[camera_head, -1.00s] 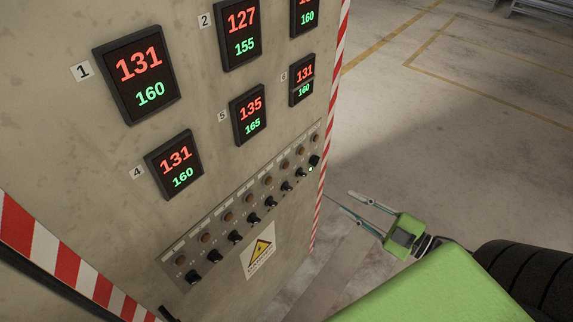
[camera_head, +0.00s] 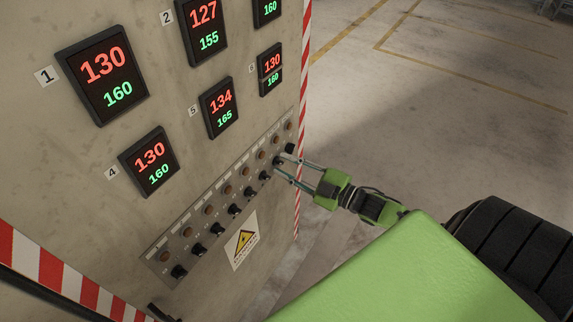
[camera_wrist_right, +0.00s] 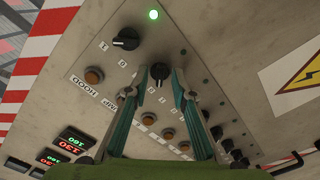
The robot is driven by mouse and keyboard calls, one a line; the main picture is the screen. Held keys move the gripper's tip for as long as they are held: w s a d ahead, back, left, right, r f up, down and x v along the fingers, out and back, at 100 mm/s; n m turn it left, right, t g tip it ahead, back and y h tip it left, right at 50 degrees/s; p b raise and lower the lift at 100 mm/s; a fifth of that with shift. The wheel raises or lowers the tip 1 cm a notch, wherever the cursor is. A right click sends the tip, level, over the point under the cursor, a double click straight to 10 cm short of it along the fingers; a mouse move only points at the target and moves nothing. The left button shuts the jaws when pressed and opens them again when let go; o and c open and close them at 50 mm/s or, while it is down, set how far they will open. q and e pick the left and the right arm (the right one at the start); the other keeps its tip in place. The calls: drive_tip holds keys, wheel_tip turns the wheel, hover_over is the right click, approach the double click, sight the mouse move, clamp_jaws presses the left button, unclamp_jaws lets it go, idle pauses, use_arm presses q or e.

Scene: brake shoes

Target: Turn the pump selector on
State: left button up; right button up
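The control strip (camera_head: 165,255) on the cabinet carries a row of black selector knobs. The pump selector (camera_wrist_right: 160,71), a black knob second from the row's end, sits between my right gripper's fingertips in the wrist view; in the head view it is partly hidden by them. A label reading PUMP (camera_wrist_right: 110,105) appears upside down near its button. My right gripper (camera_wrist_right: 160,80) is open, with one teal finger on each side of the knob and narrow gaps visible. It also shows in the head view (camera_head: 282,164), reaching the strip from the right. My left gripper is not in view.
The end knob (camera_wrist_right: 126,38), by the HOOD label, is turned differently, with a lit green lamp (camera_wrist_right: 153,14) nearby. Orange buttons (camera_wrist_right: 94,75) run alongside the knobs. Digital displays (camera_head: 103,74) and a yellow warning sign (camera_head: 240,241) are on the cabinet. Open floor lies right.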

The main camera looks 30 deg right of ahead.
drive_tip(key=shift+w+a, duration=0.1)
drive_tip(key=shift+w, duration=0.05)
clamp_jaws()
